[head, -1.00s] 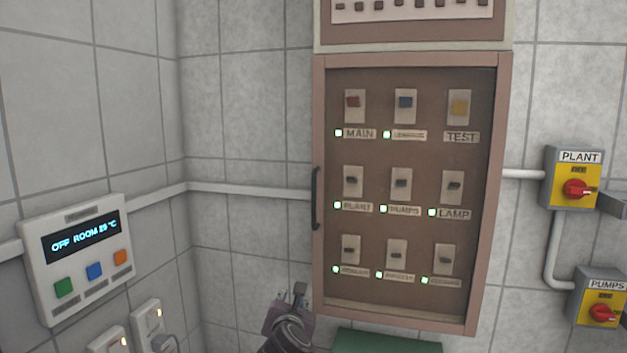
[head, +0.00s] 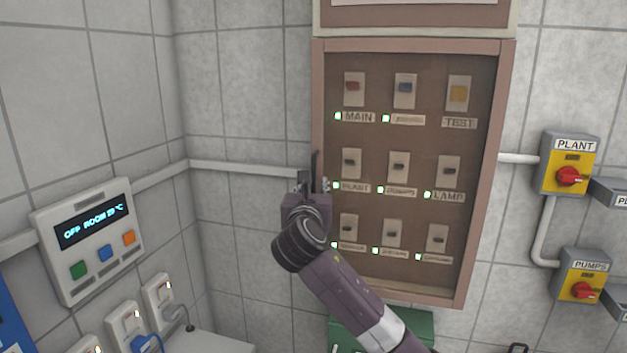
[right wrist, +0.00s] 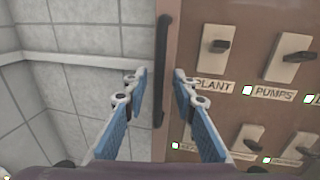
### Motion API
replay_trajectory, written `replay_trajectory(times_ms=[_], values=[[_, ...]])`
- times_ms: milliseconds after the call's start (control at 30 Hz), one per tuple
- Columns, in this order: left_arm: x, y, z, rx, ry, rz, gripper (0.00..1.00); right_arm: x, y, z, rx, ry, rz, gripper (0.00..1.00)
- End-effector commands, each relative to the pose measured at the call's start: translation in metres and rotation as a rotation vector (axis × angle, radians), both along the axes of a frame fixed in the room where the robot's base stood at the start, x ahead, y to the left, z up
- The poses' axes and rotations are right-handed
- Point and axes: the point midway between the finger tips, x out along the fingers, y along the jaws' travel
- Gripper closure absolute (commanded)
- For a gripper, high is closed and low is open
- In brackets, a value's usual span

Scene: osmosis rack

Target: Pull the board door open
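The board door (head: 490,180) is a brown framed panel over rows of switches, and it looks shut in the head view. Its dark vertical handle (head: 315,168) is on the door's left edge. In the right wrist view the handle (right wrist: 162,70) stands upright between my fingers. My right gripper (head: 312,183) is at the handle's height in the head view. In the right wrist view my right gripper (right wrist: 158,85) is open, one blue-padded finger on each side of the handle, with gaps on both sides. My left gripper is not in view.
A room controller (head: 90,238) hangs on the left wall above white sockets (head: 126,325). Yellow PLANT (head: 570,163) and PUMPS (head: 583,275) isolators with red knobs are right of the board. A green box (head: 415,322) is below it. A pipe (head: 240,170) crosses the tiled wall.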

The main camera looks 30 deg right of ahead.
Motion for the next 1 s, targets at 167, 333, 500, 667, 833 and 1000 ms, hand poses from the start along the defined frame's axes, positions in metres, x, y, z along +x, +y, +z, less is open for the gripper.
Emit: replay_trajectory(times_ms=[167,333,500,667,833,1000], values=[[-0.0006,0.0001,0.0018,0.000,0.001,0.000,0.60,0.0039,-0.0027,-0.0004,0.001,-0.001,0.001,0.75],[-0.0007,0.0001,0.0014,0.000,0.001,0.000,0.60,0.0038,-0.0025,-0.0006,0.001,-0.001,0.001,0.75],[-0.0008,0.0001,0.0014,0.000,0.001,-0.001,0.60,0.0037,-0.0024,-0.0006,0.001,-0.001,0.001,0.94],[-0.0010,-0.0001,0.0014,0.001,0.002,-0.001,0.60,0.0036,-0.0024,-0.0006,0.001,-0.001,0.001,1.00],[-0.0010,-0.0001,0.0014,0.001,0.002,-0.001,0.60,0.0036,-0.0024,-0.0006,0.001,-0.001,0.001,1.00],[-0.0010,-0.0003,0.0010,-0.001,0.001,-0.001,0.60,0.0031,-0.0035,-0.0009,0.000,0.000,0.001,1.00]])
